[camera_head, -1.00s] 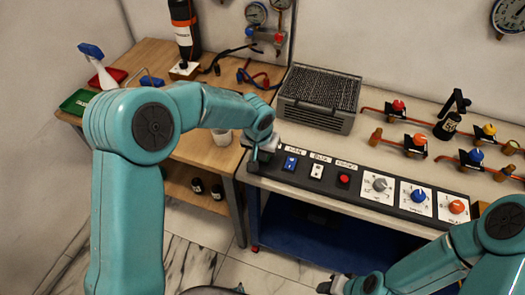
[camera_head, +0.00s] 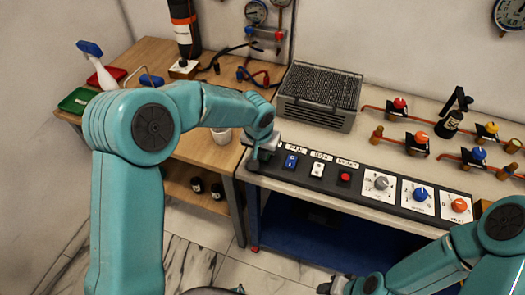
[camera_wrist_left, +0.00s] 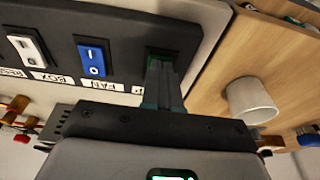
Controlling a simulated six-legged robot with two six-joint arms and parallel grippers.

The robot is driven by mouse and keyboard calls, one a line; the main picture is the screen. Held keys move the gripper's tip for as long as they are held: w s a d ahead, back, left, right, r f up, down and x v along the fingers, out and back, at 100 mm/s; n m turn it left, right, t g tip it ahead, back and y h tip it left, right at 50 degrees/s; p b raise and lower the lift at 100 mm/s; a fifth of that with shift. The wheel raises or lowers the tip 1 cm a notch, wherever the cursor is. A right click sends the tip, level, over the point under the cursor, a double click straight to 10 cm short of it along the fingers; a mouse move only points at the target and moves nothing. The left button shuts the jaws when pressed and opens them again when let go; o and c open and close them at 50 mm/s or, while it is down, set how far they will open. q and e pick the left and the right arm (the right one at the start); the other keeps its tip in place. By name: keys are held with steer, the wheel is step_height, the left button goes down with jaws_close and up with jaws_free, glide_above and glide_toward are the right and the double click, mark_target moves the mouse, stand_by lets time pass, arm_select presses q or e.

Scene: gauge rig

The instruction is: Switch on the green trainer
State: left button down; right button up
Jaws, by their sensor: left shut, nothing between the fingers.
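The black control panel (camera_head: 331,193) runs along the front edge of the right-hand bench. My left gripper (camera_head: 255,165) is shut and empty at the panel's left end. In the left wrist view its fingers (camera_wrist_left: 163,88) reach onto the panel beside the blue rocker switch (camera_wrist_left: 93,59). A dark green patch (camera_wrist_left: 176,60), possibly a switch, shows at the fingertips and is mostly hidden by them. I cannot tell its position or whether the fingers touch it. The blue switch (camera_head: 290,162) also shows in the head view. My right gripper (camera_head: 324,287) is low at the bottom edge, its jaws unclear.
Right of the blue switch are a white switch (camera_head: 317,171), a red button (camera_head: 344,178) and several knobs. A grey mesh-topped box (camera_head: 318,96) stands behind the panel. A white cup (camera_head: 222,135) is on the wooden bench, left of my gripper. Valves (camera_head: 398,104) stand at right.

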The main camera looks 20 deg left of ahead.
arm_select(q)
steer(key=shift+w+r, duration=0.25)
steer(key=shift+w, duration=0.25)
steer(key=shift+r+p, duration=0.25)
steer(key=shift+p, duration=0.1)
steer(key=v, duration=0.1)
steer(key=p+v, duration=0.1)
steer(key=v, duration=0.1)
steer(key=p+v, duration=0.1)
steer(key=shift+w+r, duration=0.2)
steer(key=shift+r, duration=0.1)
steer(key=s+r+b, duration=0.2)
steer(key=s+r, duration=0.2)
steer(key=r, duration=0.4)
steer(key=shift+s, duration=0.35)
steer(key=shift+w+a+f, duration=0.1)
